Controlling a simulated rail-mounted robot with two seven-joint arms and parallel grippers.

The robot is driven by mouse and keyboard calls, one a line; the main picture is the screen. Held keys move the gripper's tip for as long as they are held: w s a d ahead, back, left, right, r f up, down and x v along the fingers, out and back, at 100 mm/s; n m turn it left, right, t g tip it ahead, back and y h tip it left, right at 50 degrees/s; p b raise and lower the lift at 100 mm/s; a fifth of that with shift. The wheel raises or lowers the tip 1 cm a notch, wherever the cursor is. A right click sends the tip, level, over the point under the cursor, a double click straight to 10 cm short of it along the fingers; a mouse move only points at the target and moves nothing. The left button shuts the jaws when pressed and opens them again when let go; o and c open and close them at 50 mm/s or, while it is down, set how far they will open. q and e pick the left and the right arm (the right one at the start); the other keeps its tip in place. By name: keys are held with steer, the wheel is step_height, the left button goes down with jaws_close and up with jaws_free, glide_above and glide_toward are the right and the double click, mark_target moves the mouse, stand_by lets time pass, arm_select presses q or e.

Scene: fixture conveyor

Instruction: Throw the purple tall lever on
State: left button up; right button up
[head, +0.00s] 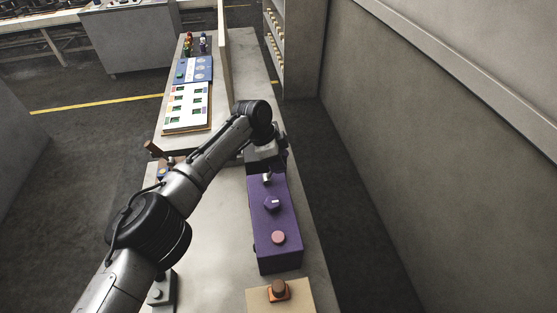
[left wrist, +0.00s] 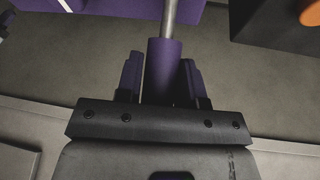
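The purple box (head: 274,240) stands on the bench, with a hexagonal purple knob and a pink button on top. The lever's metal rod (head: 267,178) shows at the box's far end; its upper part is hidden behind my left gripper (head: 266,162) in the head view. In the left wrist view, the lever's purple grip (left wrist: 163,72) lies between the two fingers of my left gripper, with the bare rod running up out of the picture. My right gripper is not in view.
A tan box with an orange-based button (head: 278,291) stands at the near end of the bench. A brown lever (head: 153,149) stands left of my arm. A white panel (head: 187,108) and a blue panel (head: 195,69) lie farther back. The floor aisle on the right is clear.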

arm_select(q)
jaws_close()
